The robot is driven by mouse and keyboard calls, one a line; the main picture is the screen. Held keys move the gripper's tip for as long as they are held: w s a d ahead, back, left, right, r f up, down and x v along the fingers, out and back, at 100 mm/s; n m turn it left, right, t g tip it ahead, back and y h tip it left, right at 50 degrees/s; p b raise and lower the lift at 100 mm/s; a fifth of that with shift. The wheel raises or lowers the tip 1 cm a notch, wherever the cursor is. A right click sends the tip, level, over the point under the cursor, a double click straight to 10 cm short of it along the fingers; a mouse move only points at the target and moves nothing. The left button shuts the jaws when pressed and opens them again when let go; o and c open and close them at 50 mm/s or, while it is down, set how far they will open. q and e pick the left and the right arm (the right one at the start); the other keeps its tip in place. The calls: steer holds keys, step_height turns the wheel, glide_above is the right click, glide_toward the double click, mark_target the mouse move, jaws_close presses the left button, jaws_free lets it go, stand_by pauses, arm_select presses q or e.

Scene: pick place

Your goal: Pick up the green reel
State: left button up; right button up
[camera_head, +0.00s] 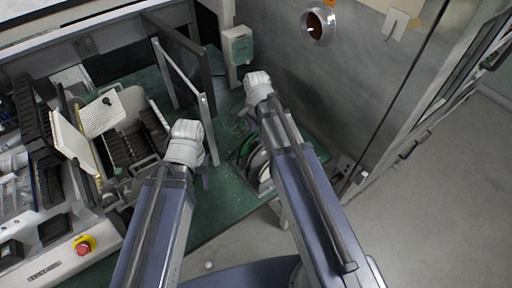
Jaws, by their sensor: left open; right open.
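A reel (259,160) with a green edge and a pale, greyish side sits low on the green work surface, beside my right forearm. My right arm covers part of it. My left gripper (186,146) is to the left of the reel, above the green surface. My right gripper (258,90) is above and beyond the reel, close to the grey wall. Both grippers are open and seem empty, though their fingertips are mostly hidden beneath the white wrists.
A dark upright panel (180,60) and a metal frame stand behind my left gripper. A grey metal wall (360,75) bounds the right. Open floor (450,200) lies at far right.

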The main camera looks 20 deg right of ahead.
mark_target(257, 140)
steer(key=shift+w+d+f, duration=0.2)
steer(key=shift+w+f, duration=0.25)
steer(key=shift+w, duration=0.05)
steer(key=shift+s+b, duration=0.3)
steer(key=shift+b, duration=0.05)
steer(key=shift+s+a+f+b, duration=0.15)
steer(key=shift+s+b, duration=0.1)
steer(key=shift+b, duration=0.15)
steer(key=f+b, duration=0.1)
steer(key=w+f+b, duration=0.1)
steer(key=f+b, duration=0.1)
steer(key=shift+f, duration=0.2)
steer(key=shift+s+f, duration=0.1)
arm_select(q)
step_height(257, 140, down, 5)
steer(key=shift+d+r, duration=0.1)
steer(key=shift+r, duration=0.05)
arm_select(e)
jaws_close()
